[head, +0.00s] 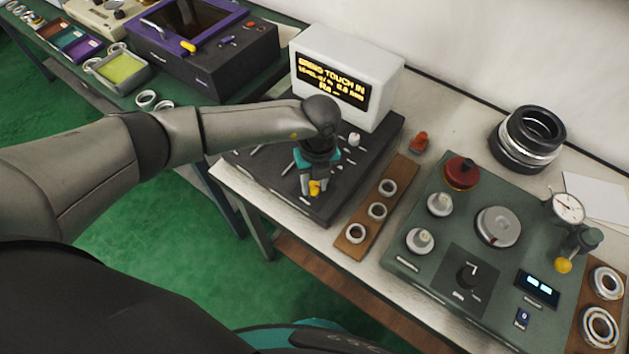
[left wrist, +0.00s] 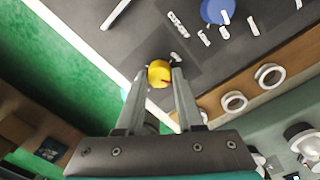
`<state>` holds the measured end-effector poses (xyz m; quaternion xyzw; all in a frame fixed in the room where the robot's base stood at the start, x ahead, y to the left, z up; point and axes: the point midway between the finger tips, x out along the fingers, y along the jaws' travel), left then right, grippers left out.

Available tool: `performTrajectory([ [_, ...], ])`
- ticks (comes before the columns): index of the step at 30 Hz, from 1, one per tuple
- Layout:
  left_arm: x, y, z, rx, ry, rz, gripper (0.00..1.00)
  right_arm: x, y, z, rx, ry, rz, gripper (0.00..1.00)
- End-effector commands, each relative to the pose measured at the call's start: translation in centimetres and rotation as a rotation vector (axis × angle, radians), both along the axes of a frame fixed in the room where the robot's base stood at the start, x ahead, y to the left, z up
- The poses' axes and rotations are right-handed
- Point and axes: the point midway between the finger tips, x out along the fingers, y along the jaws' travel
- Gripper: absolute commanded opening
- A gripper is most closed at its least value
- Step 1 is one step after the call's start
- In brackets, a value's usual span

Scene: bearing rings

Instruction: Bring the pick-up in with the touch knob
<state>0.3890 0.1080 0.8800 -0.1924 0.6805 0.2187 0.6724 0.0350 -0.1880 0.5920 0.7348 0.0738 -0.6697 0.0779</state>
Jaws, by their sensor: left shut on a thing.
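The roughness gauge is a dark base plate (head: 271,193) with a white display unit (head: 381,60) at its back. Its amber text reads roughly "bring touch in" with smaller lines below. My left gripper (head: 310,188) is over the plate's front corner, pointing down. It is shut on the yellow touch knob (head: 315,187). In the left wrist view the yellow knob (left wrist: 159,73) sits between the two fingertips of my left gripper (left wrist: 160,78), with a dark red mark on its face. The pick-up cannot be made out clearly; my arm hides part of the plate. My right gripper is not in view.
A wooden strip (head: 349,239) with several rings lies right of the plate. Beyond it stands a green fixture (head: 450,215) with knobs and a dial gauge (head: 567,207). A small red object (head: 419,141) and dark stacked rings (head: 528,138) are behind. A purple-framed machine (head: 215,60) stands back left.

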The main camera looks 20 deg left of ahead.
Motion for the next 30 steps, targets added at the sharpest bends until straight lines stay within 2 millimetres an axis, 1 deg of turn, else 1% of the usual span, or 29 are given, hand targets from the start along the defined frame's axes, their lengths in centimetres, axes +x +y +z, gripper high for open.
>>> performTrajectory([
  [11, 0.03, 0.04, 0.04, 0.0, -0.001, -0.004, 0.0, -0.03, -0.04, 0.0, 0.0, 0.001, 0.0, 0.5],
  [17, 0.03, 0.06, 0.03, 0.001, -0.001, -0.053, 0.0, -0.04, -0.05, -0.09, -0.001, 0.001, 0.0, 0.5],
  [23, 0.03, 0.09, 0.02, 0.001, -0.001, -0.176, 0.0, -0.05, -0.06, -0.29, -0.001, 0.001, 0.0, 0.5],
  [30, -0.02, 0.17, -0.01, 0.002, -0.001, -0.393, 0.0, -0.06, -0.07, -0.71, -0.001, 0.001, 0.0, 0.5],
])
